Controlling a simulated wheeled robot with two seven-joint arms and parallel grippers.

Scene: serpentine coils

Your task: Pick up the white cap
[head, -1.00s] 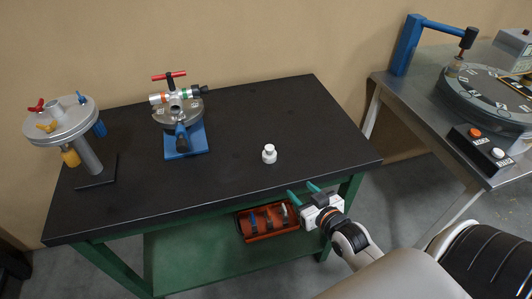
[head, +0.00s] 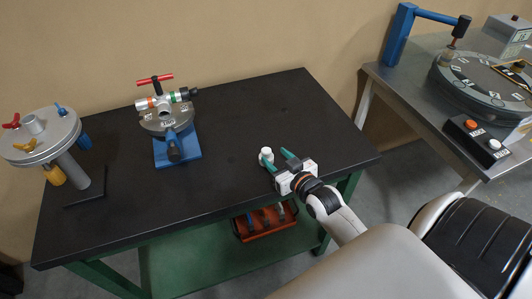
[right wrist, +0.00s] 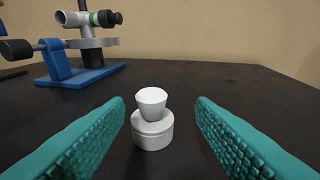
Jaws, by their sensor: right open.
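The white cap (head: 266,155) stands upright on the black tabletop, near the table's front right part. In the right wrist view the cap (right wrist: 152,125) shows a wide round base and a narrower knob on top. My right gripper (head: 277,160) is open, with its green fingers reaching over the table toward the cap. In the right wrist view the fingers (right wrist: 160,110) lie to either side, with the cap just beyond or between their tips; I cannot tell which. There is a gap on both sides, wider on the right. My left gripper is not in view.
A valve fixture on a blue base (head: 177,150) stands at the back of the black table (head: 110,215). A round-topped stand (head: 40,135) is at the left. A red tray (head: 265,228) sits on the shelf below. A grey table (head: 420,110) is at the right. The tabletop around the cap is clear.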

